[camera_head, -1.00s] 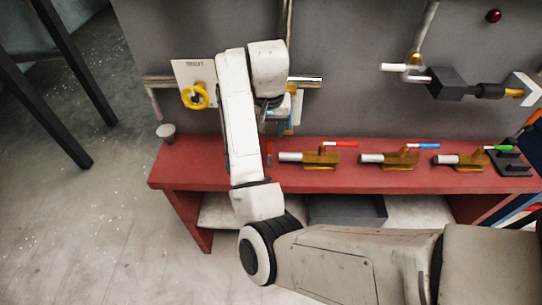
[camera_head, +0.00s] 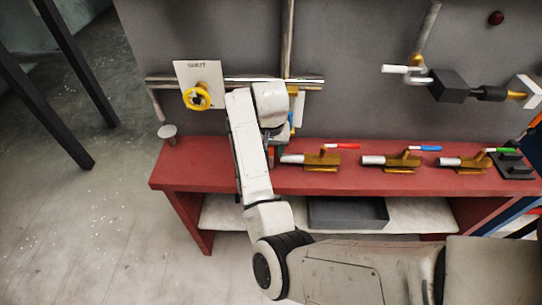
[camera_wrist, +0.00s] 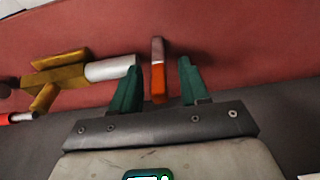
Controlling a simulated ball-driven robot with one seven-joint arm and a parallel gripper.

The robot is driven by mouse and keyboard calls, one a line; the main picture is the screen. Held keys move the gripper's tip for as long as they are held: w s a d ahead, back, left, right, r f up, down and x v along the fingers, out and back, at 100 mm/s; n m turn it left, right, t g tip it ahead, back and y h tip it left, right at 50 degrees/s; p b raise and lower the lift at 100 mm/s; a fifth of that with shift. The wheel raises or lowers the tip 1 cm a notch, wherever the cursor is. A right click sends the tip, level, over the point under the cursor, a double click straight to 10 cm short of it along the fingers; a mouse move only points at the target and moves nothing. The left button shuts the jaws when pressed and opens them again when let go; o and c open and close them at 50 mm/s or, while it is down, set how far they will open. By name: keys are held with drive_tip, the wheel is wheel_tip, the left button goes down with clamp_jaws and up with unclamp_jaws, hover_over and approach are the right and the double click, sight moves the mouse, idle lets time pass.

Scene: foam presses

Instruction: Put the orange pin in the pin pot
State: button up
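The orange pin (camera_wrist: 158,82) shows in the wrist view on the red bench, with an orange end towards me and a pale grey far end. My gripper (camera_wrist: 157,82) is open, with its green fingers on either side of the pin and a gap visible on each side. In the head view my gripper (camera_head: 277,150) is low over the bench, largely hidden by my arm, and I cannot make the pin out clearly there. A small grey cup (camera_head: 167,131), which may be the pin pot, stands at the bench's left end.
Several brass clamps with white-grey cylinders line the red bench (camera_head: 225,180); the nearest (camera_head: 322,160), with a red handle, is close to my gripper's right in the head view. A grey tray (camera_head: 347,213) sits below.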

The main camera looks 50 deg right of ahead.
clamp_jaws()
drive_tip(key=shift+r, duration=0.2)
idle(0.3)
drive_tip(key=shift+r, duration=0.7)
drive_tip(key=s+a+r+p, duration=0.1)
drive_tip(key=s+r+p, duration=0.5)
drive_tip(key=s+r, duration=0.5)
drive_tip(key=s, duration=0.3)
drive_tip(key=shift+a+r, duration=0.15)
drive_tip(key=shift+a, duration=0.1)
drive_tip(key=w+a+f+n, duration=0.4)
drive_tip(key=a+f, duration=0.4)
drive_tip(key=a, duration=0.2)
drive_tip(key=w+a+f+n+y, duration=0.1)
drive_tip(key=w+a+f+n, duration=0.4)
drive_tip(key=a+f, duration=0.3)
drive_tip(key=a+n, duration=0.1)
drive_tip(key=a, duration=0.2)
drive_tip(key=shift+a+f+t, duration=0.25)
drive_tip(key=shift+f+t, duration=0.05)
